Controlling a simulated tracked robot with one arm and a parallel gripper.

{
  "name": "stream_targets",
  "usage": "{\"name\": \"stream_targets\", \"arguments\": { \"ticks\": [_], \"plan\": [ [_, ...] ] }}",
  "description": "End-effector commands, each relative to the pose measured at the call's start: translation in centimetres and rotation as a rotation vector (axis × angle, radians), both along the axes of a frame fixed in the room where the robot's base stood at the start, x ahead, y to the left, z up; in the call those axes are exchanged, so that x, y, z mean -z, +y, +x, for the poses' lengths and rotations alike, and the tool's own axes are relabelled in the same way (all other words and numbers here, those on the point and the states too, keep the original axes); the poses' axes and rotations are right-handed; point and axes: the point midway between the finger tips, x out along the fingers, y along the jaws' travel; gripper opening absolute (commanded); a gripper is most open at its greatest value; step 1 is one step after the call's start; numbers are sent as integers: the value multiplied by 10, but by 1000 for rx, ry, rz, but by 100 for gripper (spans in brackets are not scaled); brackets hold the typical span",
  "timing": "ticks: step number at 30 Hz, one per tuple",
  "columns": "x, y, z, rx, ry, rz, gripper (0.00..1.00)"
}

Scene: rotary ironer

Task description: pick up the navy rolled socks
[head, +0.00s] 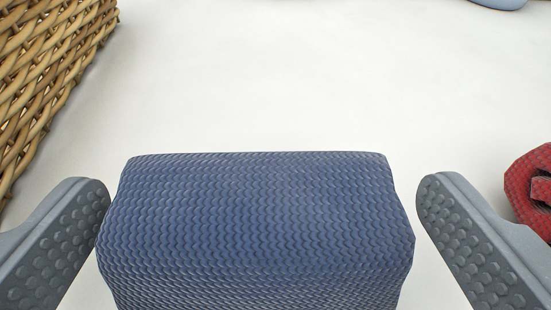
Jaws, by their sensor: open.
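The navy rolled socks (256,230) show as a blue, ribbed-looking roll at the bottom centre of the head view, lying on a white surface. The lower part of the roll is cut off by the picture's edge. My gripper (262,200) is open, with one grey studded finger on each side of the roll. The left finger is very close to the roll's left side; I cannot tell whether it touches. A small gap shows between the roll and the right finger.
A woven wicker basket (45,75) stands at the upper left. A red item (530,190) lies at the right edge, just beyond the right finger. A pale blue-grey object (497,3) is cut off at the top right. The white surface (270,80) beyond the roll is clear.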

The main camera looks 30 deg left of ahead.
Motion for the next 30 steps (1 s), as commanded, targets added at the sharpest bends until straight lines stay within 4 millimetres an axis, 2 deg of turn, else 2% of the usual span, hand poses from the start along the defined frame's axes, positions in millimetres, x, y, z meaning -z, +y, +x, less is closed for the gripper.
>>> {"name": "stream_targets", "arguments": {
  "ticks": [4, 11, 16, 25, 30],
  "plan": [
    [6, 10, 13, -2, -4, 3, 100],
    [6, 11, 14, -1, -2, 1, 100],
    [6, 11, 14, -1, -2, 1, 56],
    [6, 10, 13, -1, -1, 0, 55],
    [-1, 10, 14, 0, -2, 1, 55]
  ]
}}
